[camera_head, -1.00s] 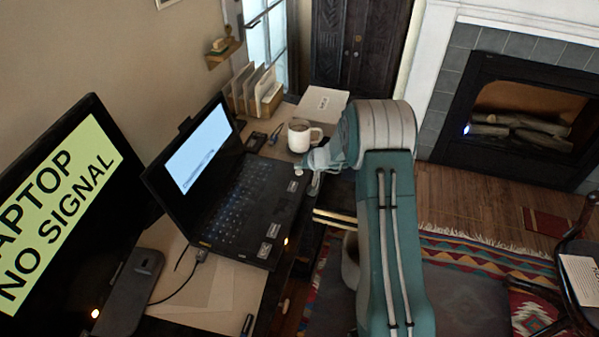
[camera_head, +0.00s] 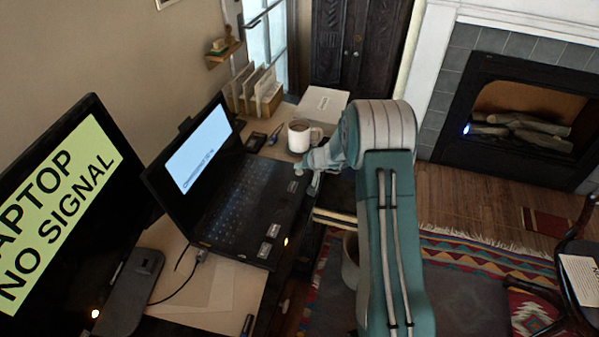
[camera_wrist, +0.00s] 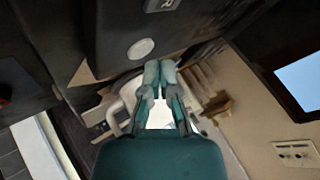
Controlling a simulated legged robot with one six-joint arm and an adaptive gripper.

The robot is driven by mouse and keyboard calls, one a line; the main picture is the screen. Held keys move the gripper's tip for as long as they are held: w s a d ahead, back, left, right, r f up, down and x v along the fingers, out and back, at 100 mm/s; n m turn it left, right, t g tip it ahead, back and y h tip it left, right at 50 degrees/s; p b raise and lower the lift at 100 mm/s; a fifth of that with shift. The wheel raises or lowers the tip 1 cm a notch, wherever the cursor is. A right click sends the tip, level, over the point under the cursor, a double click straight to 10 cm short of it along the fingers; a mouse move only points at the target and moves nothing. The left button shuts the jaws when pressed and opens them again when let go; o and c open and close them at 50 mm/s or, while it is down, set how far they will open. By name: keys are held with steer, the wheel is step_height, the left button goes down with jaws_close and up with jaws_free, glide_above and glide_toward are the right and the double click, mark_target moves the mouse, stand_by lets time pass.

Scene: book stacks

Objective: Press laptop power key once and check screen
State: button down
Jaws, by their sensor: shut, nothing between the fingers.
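The black laptop (camera_head: 238,205) stands open on the desk, its screen (camera_head: 198,150) lit pale blue with small dark marks too small to read. A pale round key (camera_head: 298,171) sits at its far right corner; it shows as a white disc (camera_wrist: 140,48) on a dark surface in the wrist view. My gripper (camera_head: 308,168) is right beside this key; its fingertips (camera_wrist: 160,68) are together and empty. In the wrist view the tips are beside the disc, not over it; I cannot tell whether they touch the laptop.
A white mug (camera_head: 300,136) stands just behind my gripper. A monitor (camera_head: 60,200) at the left reads "LAPTOP NO SIGNAL", its first letter cut off. A letter holder (camera_head: 255,92) and white folder (camera_head: 322,102) lie farther back. A black dock (camera_head: 130,290) is in front.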

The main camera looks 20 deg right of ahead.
mark_target(300, 173)
steer(key=shift+f, duration=0.1)
steer(key=shift+f, duration=0.3)
steer(key=shift+f, duration=0.15)
stand_by(0.4)
steer(key=shift+r, duration=0.6)
steer(key=shift+r, duration=0.1)
steer(key=shift+r, duration=2.95)
